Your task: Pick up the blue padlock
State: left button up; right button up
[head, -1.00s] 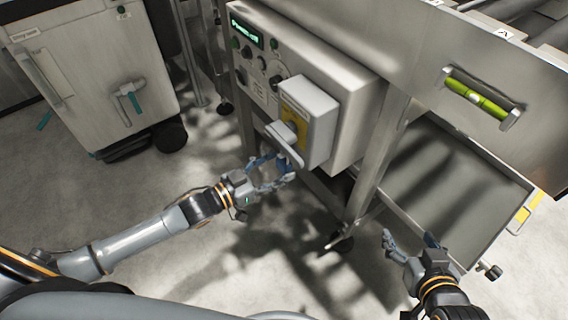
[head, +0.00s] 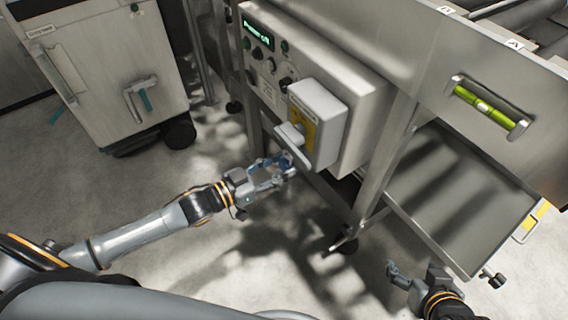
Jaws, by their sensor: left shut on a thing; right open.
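The blue padlock (head: 283,161) is small and mostly hidden between the fingers of my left gripper, below the grey switch handle on the control box. My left gripper (head: 286,167) is shut on it, just under the yellow-plated isolator switch (head: 311,126). Whether the padlock is still attached to the switch cannot be told. My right gripper (head: 412,271) is open and empty at the lower right, apart from the machine.
The steel control box (head: 354,108) with display and knobs juts out above my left gripper. A machine leg (head: 384,165) and a steel tray (head: 465,200) stand to the right. A wheeled cabinet (head: 95,75) is at upper left. The floor between is clear.

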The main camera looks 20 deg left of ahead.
pick_arm(q)
jog(key=p+v, duration=0.3)
jog(key=v, duration=1.3)
jog(key=shift+s+a+f, duration=0.15)
jog(key=shift+s+f, duration=0.15)
pick_arm(e)
jog(key=s+d+f+g+h, duration=0.1)
jog(key=s+g, duration=0.3)
jog(key=s, duration=0.4)
jog(key=shift+s+d+g, duration=0.2)
jog(key=shift+d+g, duration=0.1)
jog(key=shift+d, duration=0.5)
